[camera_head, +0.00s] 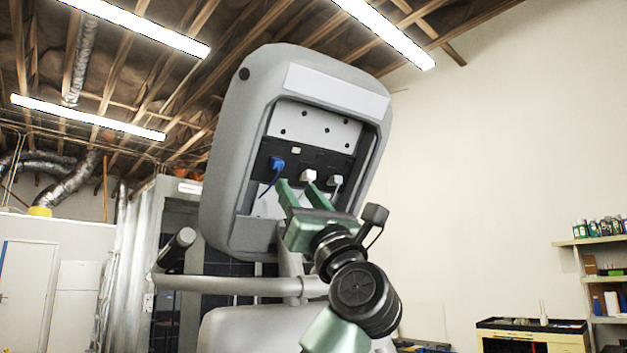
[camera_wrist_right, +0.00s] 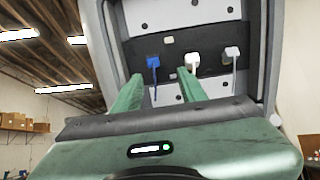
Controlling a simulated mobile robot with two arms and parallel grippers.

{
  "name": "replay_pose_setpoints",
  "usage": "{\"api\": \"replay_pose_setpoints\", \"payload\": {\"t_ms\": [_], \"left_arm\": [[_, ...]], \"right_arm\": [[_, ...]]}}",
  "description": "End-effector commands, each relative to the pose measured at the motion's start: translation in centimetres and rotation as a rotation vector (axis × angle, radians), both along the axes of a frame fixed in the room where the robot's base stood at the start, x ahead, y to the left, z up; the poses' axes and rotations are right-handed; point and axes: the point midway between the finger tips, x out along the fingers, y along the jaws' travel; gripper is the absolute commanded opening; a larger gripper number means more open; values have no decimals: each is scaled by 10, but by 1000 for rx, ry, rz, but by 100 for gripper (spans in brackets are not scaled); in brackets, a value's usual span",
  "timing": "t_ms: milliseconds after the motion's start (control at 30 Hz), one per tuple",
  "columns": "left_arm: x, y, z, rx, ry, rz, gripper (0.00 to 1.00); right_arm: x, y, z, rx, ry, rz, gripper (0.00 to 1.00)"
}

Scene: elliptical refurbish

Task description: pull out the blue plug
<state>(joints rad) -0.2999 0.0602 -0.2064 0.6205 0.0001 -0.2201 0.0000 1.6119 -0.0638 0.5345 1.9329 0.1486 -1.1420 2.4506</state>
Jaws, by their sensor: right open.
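The blue plug (camera_head: 277,163) sits in the left part of the dark socket strip inside the recess of a grey console, with its blue cord hanging down. It also shows in the right wrist view (camera_wrist_right: 153,62). My right gripper (camera_head: 296,183) is open in front of the recess, its green fingers pointing up toward the strip. In the wrist view, the fingers (camera_wrist_right: 158,82) stand apart with nothing held between them. The blue plug appears between the fingertips in that view, nearer the left finger, but apart from both. My left gripper is not in view.
Two white plugs sit in the strip right of the blue one: a middle plug (camera_head: 308,176) close to the right finger, and a right plug (camera_head: 336,181). The recess walls (camera_head: 371,150) surround the strip. A grey handlebar (camera_head: 235,285) runs below the console.

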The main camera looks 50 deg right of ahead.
Motion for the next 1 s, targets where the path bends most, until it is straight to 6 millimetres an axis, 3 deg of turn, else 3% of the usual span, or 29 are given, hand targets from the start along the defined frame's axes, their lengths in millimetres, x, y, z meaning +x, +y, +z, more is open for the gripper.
{"api": "replay_pose_setpoints", "payload": {"t_ms": [167,467,933,967,1000], "left_arm": [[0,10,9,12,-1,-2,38],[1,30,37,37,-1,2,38],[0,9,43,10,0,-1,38],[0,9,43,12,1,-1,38],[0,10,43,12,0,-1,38]], "right_arm": [[7,-2,12,2,-2,4,42],[40,-12,46,0,1,1,42],[52,-16,55,1,-2,3,42],[52,-16,55,1,-3,2,39],[52,-16,55,1,-3,2,28]]}}
